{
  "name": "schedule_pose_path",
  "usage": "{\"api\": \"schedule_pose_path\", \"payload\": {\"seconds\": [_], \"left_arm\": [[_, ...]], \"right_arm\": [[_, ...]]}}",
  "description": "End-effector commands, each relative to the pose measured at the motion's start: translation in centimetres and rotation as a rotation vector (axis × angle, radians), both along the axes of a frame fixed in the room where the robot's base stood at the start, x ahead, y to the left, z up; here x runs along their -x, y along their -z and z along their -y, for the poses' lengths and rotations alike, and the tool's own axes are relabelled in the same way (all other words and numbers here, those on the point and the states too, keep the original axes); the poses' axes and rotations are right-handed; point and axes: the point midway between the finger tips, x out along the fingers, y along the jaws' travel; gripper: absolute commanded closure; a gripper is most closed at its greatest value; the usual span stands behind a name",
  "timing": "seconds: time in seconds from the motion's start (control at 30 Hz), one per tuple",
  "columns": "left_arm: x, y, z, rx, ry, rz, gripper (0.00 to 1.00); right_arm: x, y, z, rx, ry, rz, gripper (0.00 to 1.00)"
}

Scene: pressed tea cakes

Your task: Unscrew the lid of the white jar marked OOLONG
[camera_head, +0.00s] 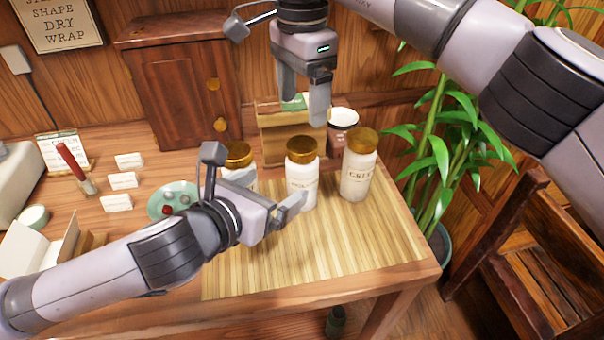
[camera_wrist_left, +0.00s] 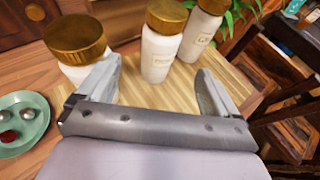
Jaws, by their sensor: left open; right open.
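Three white jars with gold lids stand upright in a row. The middle jar (camera_head: 302,185) has a label that is too small to read for sure but may say OOLONG; its gold lid (camera_head: 302,146) is on. In the left wrist view the middle jar (camera_wrist_left: 160,55) stands beyond the gap between the fingers. The right jar (camera_head: 356,180) reads GREEN. The left jar (camera_head: 237,155) is partly hidden by my left gripper, its label unreadable. My left gripper (camera_head: 274,192) is open and empty, low in front of the left and middle jars. My right gripper (camera_head: 303,108) is open and empty above and behind the jars, fingers down.
A green dish (camera_head: 161,204) with small items is at left, near white cards (camera_head: 123,181). Behind are a wooden stand (camera_head: 285,150), a dark tin (camera_head: 343,130) and a cabinet (camera_head: 175,85). A plant (camera_head: 440,150) is at right.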

Motion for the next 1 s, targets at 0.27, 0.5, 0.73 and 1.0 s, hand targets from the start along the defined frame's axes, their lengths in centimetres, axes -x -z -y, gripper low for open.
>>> {"api": "schedule_pose_path", "payload": {"seconds": [0.27,0.5,0.73,1.0], "left_arm": [[-3.0,1.4,1.7,0.001,-0.002,-0.001,0.06],[-5.9,2.8,3.3,0.0,-0.003,-0.001,0.06],[-8.1,3.8,4.5,0.001,-0.003,-0.001,0.06],[-9.1,4.3,5.2,0.0,-0.001,0.0,0.06]], "right_arm": [[0.0,0.0,0.0,-0.001,0.0,-0.001,0.22],[0.0,0.0,0.0,-0.001,0.0,-0.001,0.22],[0.0,0.0,0.0,-0.001,0.0,-0.001,0.22],[0.0,0.0,0.0,-0.001,0.0,-0.001,0.22]]}}
